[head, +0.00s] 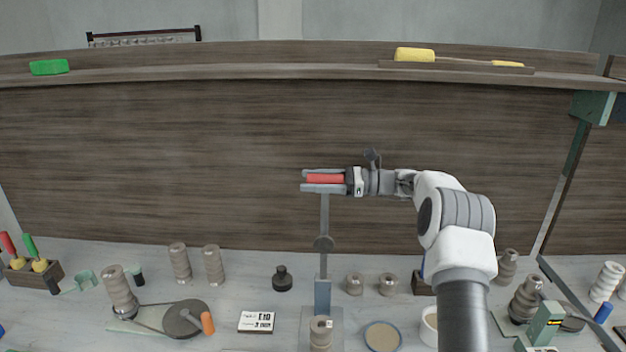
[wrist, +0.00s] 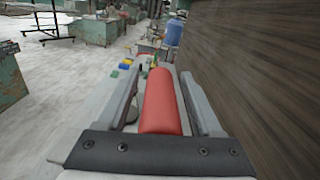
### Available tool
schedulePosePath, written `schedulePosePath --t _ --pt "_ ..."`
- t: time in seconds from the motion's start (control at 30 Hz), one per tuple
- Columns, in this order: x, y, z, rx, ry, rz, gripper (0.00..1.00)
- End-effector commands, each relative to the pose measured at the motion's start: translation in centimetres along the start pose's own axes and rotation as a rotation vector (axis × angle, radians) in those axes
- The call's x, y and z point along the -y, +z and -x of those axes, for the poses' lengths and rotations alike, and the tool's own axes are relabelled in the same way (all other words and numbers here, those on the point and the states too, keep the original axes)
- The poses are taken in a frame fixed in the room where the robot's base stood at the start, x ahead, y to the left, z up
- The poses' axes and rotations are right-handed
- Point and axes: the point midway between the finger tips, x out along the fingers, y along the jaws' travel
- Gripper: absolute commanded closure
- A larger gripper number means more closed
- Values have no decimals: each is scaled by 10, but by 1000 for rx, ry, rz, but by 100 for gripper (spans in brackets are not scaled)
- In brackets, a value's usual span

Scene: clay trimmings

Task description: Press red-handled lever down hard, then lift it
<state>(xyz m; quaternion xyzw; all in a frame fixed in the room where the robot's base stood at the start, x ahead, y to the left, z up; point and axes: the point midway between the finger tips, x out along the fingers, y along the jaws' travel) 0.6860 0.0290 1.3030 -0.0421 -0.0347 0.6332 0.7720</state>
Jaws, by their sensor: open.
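The red handle (head: 325,179) sits at the top of an upright grey lever (head: 324,218), which rises from a blue-grey base (head: 322,296) on the table. My gripper (head: 312,180) is level with the handle, its two fingers lying along either side of it. In the wrist view the red handle (wrist: 161,100) lies lengthwise between the open fingers (wrist: 158,72), with a narrow gap visible on at least the left side. Whether a finger touches it elsewhere I cannot tell. The lever's lower parts are hidden in the wrist view.
A brown wooden panel (head: 200,150) stands close behind the lever. Grey stacked cylinders (head: 180,262), a dark weight (head: 282,279), a white card (head: 256,321) and a round dish (head: 382,336) stand around the base. A shelf above holds a green block (head: 49,67).

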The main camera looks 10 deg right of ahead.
Motion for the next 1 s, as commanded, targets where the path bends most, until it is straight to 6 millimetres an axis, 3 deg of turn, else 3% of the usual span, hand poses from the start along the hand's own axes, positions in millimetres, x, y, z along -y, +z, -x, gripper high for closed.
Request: schedulePosePath --t 0.2,0.23,0.6,1.0 --pt "0 0 0 0 0 0 33" --pt "0 0 0 0 0 0 37" --pt "0 0 0 0 0 0 100" --pt "0 0 0 0 1 0 100"
